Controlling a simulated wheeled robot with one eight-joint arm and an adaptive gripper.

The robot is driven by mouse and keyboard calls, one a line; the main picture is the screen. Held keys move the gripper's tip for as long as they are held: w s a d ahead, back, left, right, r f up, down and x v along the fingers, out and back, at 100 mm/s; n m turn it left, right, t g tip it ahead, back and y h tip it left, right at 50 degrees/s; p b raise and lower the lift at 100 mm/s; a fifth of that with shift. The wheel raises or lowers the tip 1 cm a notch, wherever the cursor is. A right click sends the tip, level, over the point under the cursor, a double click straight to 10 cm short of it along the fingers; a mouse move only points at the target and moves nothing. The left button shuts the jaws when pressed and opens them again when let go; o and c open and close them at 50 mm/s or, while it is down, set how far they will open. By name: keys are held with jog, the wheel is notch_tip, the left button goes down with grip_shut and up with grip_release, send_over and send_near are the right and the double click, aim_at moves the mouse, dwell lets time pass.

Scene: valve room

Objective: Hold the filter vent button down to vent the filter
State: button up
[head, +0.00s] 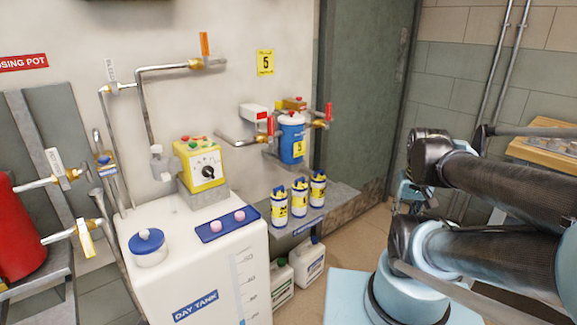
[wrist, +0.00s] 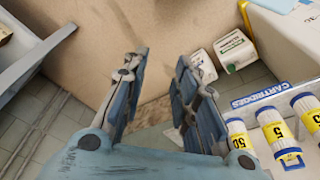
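The blue filter housing (head: 291,140) with a yellow 5 label is on the wall at centre right in the head view. A small red button (head: 292,114) shows on its top; I take it to be the vent button. Red-handled valves (head: 270,126) sit on the pipes beside it. My gripper (wrist: 160,62) is open and empty in the wrist view, its two fingers apart and pointing at bare wall and floor. In the head view my gripper is mostly hidden behind my arm, to the right of the filter and apart from it. The filter is not in the wrist view.
Several cartridges (head: 299,198) stand on a grey shelf below the filter; they show at right in the wrist view (wrist: 240,135). White jugs (head: 309,262) sit under it. The white day tank (head: 190,260) stands left, with a yellow control box (head: 201,163). Floor right of the shelf is clear.

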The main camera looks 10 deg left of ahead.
grip_shut()
dwell(0.9)
jog(key=w+a+r+n+t, duration=0.1)
jog(key=w+a+r, duration=0.2)
jog(key=w+r, duration=0.5)
jog(key=w+a+r+n+t+h, duration=0.1)
jog(key=w+a+r+n, duration=0.15)
jog(key=w+r, duration=0.5)
jog(key=w+a+r+n+t, duration=0.1)
jog(key=w+a+r, duration=0.3)
jog(key=w+r, duration=0.35)
jog(key=w+a+r+n+t, duration=0.1)
jog(key=w+a+r, duration=0.3)
jog(key=a, duration=0.5)
jog(key=w+a+r+n+t, duration=0.1)
jog(key=w+a+r, duration=0.3)
jog(key=w+a, duration=0.4)
jog(key=w+a+r+n+t+y, duration=0.1)
jog(key=w+a+r, duration=0.4)
jog(key=a, duration=0.7)
jog(key=shift+w+n+t, duration=0.5)
jog(key=shift+w+n, duration=0.25)
jog(key=shift+w, duration=0.25)
